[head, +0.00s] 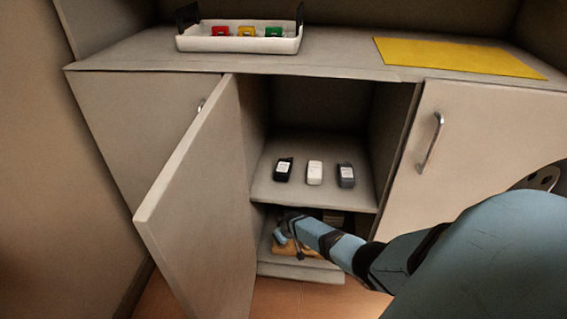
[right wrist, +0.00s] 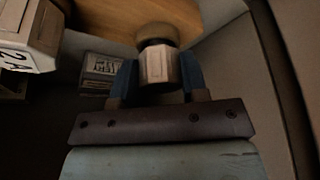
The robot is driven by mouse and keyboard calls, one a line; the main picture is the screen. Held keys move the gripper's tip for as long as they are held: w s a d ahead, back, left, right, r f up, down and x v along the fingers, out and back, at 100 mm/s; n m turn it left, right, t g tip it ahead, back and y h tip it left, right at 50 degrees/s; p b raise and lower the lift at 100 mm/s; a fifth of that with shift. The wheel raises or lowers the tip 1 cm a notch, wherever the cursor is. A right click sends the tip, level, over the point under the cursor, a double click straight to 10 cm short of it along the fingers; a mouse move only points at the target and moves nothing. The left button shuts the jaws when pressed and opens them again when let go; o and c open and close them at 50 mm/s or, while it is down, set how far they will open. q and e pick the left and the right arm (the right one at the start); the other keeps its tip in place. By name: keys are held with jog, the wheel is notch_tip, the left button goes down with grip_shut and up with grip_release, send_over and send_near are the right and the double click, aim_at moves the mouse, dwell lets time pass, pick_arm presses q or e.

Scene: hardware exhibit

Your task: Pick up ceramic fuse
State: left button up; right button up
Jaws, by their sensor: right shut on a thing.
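My right arm reaches from the right into the open cabinet's lower compartment. My right gripper (head: 281,229) is there, small and partly hidden in the head view. In the right wrist view its blue fingers (right wrist: 158,78) are shut on a pale, faceted piece with a darker round end, which looks like the ceramic fuse (right wrist: 158,64). The fuse is in front of a tan wooden surface (right wrist: 115,18); I cannot tell whether it touches it. My left gripper is not in view.
A pale block marked "2A" (right wrist: 28,35) and a labelled box (right wrist: 100,68) stand left of the gripper. The cabinet door (head: 190,190) hangs open. The shelf above holds black (head: 283,170), white (head: 315,173) and grey (head: 346,176) pieces. A white tray (head: 200,44) and yellow mat (head: 455,57) lie on top.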

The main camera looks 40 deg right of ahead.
jog(key=p+v, duration=0.2)
jog(key=v, duration=0.1)
jog(key=shift+w+r+p, duration=0.25)
jog(key=shift+w+p, duration=0.05)
jog(key=shift+p, duration=0.05)
pick_arm(q)
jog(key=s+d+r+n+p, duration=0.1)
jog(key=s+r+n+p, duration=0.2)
jog(key=p, duration=0.4)
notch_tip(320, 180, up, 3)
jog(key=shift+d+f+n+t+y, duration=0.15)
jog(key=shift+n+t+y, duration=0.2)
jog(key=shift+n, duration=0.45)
pick_arm(e)
jog(key=s+a, duration=0.2)
jog(key=s, duration=1.5)
jog(key=shift+s+f, duration=0.2)
jog(key=shift+f, duration=0.1)
